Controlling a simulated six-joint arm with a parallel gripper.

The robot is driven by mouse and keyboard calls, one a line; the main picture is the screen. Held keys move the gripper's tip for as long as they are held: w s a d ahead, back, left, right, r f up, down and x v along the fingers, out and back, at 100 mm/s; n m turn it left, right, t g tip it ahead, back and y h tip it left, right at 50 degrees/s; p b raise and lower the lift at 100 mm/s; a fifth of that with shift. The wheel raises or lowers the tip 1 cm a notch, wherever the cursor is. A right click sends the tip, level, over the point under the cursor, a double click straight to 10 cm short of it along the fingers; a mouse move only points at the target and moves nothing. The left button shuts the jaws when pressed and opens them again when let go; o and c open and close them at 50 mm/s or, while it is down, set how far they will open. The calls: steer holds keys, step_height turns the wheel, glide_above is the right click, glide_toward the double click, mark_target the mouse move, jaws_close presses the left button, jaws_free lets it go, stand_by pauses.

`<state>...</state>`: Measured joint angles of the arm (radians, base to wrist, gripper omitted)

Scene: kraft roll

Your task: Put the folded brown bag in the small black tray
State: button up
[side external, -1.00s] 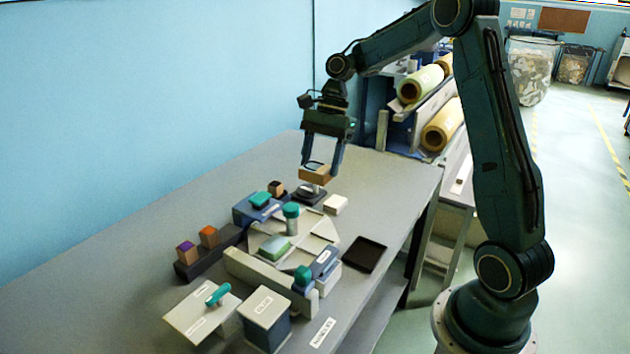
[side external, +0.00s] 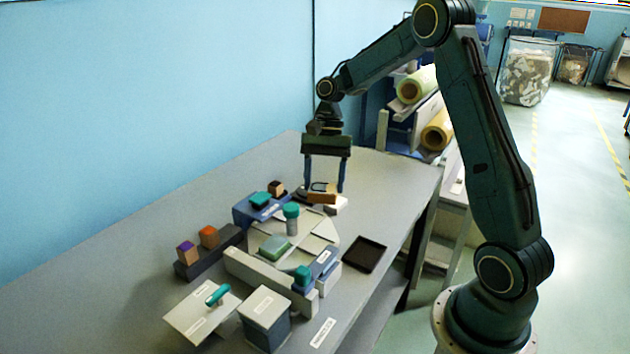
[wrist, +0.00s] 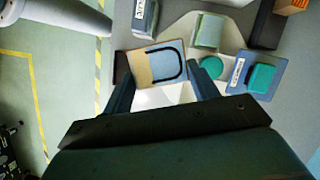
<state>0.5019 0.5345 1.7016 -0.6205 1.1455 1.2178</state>
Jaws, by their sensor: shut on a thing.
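The folded brown bag (side external: 322,198) is between the fingers of my gripper (side external: 324,189), which is shut on it. In the wrist view the bag (wrist: 141,69) shows a tan strip, a blue-grey face and a dark handle loop. In the side view it overlaps a white block and a dark item behind; I cannot tell how high above them it is. The small black tray (side external: 364,254) lies flat and empty near the table's right edge, apart from the bag, nearer the camera and to the right. A dark patch beside the bag in the wrist view may be the tray, partly hidden.
A pale white block (side external: 337,206) sits just below the bag in the picture. A pale fixture with a teal-topped post (side external: 291,217) stands left of the tray. A dark rack (side external: 206,255) holds orange and purple-topped blocks. The table's back left is clear.

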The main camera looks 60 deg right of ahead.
mark_target(331, 193)
steer(key=f+n, duration=0.1)
steer(key=s+f+n, duration=0.1)
steer(key=f+n+g, duration=0.1)
steer(key=shift+s+d+f+n+h, duration=0.25)
steer(key=shift+s+n+h, duration=0.05)
steer(key=s+d+f+n+g+h, duration=0.1)
steer(key=s+d+f+n+h, duration=0.1)
steer(key=s+f+n, duration=0.4)
steer(key=shift+s+d+n+g+h, duration=0.35)
steer(key=shift+s+n+h, duration=0.35)
steer(key=shift+n, duration=1.3)
steer(key=shift+w+f, duration=0.15)
steer(key=shift+f, duration=0.1)
steer(key=shift+f, duration=2.5)
steer(key=shift+f, duration=0.8)
steer(key=o, duration=1)
